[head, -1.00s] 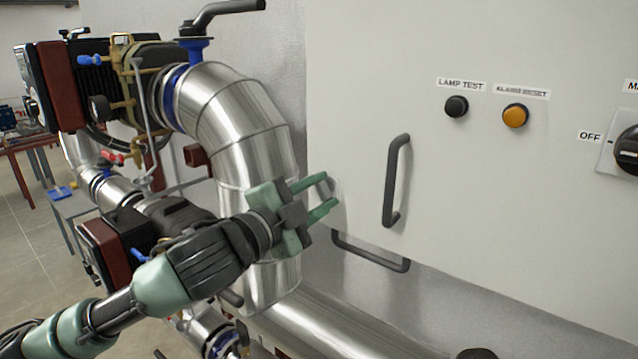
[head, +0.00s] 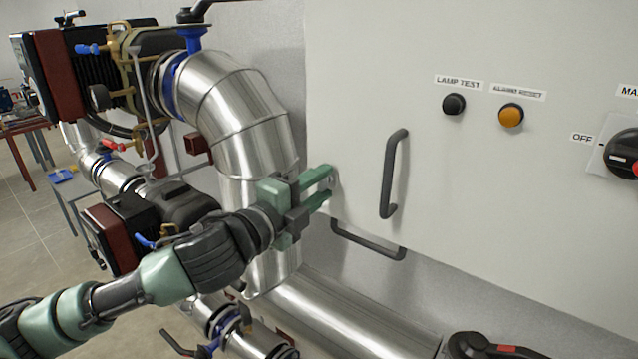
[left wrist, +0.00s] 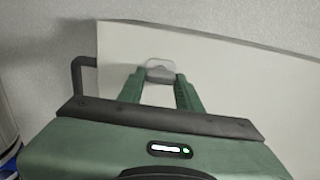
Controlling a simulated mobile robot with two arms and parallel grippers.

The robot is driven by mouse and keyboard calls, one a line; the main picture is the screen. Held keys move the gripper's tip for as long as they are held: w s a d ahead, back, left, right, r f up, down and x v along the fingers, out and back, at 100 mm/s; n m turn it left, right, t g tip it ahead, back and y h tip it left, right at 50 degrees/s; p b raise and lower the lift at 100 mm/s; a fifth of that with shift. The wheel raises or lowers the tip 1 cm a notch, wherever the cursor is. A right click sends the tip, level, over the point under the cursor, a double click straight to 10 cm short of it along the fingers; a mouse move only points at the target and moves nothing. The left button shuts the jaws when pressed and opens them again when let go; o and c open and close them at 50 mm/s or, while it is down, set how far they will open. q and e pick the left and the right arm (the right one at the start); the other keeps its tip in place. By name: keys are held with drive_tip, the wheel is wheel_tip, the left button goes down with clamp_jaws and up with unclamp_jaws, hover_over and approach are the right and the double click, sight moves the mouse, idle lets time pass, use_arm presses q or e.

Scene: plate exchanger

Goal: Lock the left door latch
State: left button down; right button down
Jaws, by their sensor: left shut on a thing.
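The left door latch is a small grey metal piece (head: 333,178) near the lower left edge of the light grey cabinet door (head: 440,185). My left gripper (head: 329,182) has its green fingers at this latch. In the left wrist view the fingertips (left wrist: 158,78) close on both sides of the rounded grey latch (left wrist: 158,64). The fingers partly hide the latch, and I cannot read its exact turn. My right gripper does not show.
A dark vertical handle (head: 394,174) stands out from the door to the right of the gripper. A lower handle (head: 366,243) sits below the door edge. Large silver pipes (head: 235,115) run close behind my left arm. A lamp test button (head: 453,104) is higher up.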

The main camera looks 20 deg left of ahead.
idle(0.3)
use_arm(q)
drive_tip(key=c, duration=1)
unclamp_jaws()
drive_tip(key=shift+o, duration=0.2)
drive_tip(key=shift+s+a+f, duration=0.15)
drive_tip(key=shift+s, duration=0.15)
drive_tip(key=b+v, duration=0.3)
drive_tip(key=v, duration=0.4)
drive_tip(key=shift+b, duration=0.3)
